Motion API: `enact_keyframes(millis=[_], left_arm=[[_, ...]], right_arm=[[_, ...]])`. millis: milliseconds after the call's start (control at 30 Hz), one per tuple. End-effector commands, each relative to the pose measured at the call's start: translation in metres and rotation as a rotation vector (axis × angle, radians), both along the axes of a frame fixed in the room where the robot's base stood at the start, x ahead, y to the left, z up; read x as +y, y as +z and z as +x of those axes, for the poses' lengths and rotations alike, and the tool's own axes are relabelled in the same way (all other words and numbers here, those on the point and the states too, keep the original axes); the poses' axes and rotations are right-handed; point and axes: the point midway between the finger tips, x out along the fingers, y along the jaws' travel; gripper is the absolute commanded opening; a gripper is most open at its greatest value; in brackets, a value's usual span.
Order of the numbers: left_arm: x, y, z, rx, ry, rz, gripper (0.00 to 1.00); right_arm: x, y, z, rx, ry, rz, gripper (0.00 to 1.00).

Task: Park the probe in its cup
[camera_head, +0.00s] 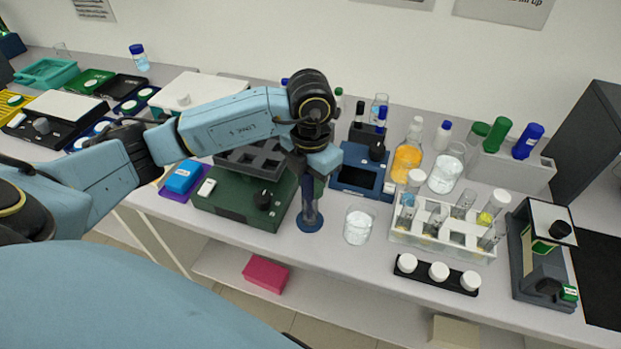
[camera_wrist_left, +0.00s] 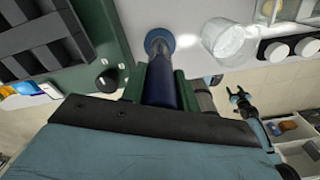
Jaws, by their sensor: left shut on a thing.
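My left gripper (camera_head: 313,172) is shut on the probe, pointing down over the bench. In the left wrist view the dark blue probe (camera_wrist_left: 160,88) stands between the two green fingers of my left gripper (camera_wrist_left: 160,84). The cup, a clear narrow tube on a round blue base (camera_head: 311,222), stands on the bench straight under the gripper. Its blue base (camera_wrist_left: 159,41) also shows in the wrist view, in line with the probe. I cannot tell how deep the probe's tip is in the cup. A small claw-like shape at the wrist view's right may be my right gripper; its jaws are unclear.
A green device (camera_head: 235,208) with a black knob stands close left of the cup. A glass beaker (camera_head: 359,226) stands close right. A white tube rack (camera_head: 443,235) and a black holder with white caps (camera_head: 437,276) are further right. A blue device (camera_head: 362,174) is behind.

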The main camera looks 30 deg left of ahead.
Motion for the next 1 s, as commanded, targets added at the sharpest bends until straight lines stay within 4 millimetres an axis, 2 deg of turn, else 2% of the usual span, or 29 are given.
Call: enact_keyframes(millis=[867, 900, 1000], left_arm=[[0.0000, -0.0076, 0.0002, -0.001, 0.000, 0.000, 0.14], [0.0000, -0.0077, 0.0002, -0.001, 0.000, 0.000, 0.32], [0.0000, -0.0071, 0.0001, -0.001, 0.000, 0.000, 0.45]], right_arm=[[-0.0002, -0.0076, 0.0007, -0.001, 0.000, 0.000, 0.59], [-0.0002, -0.0077, 0.0007, -0.001, 0.000, 0.000, 0.59], [-0.0002, -0.0071, 0.0007, -0.001, 0.000, 0.000, 0.59]])
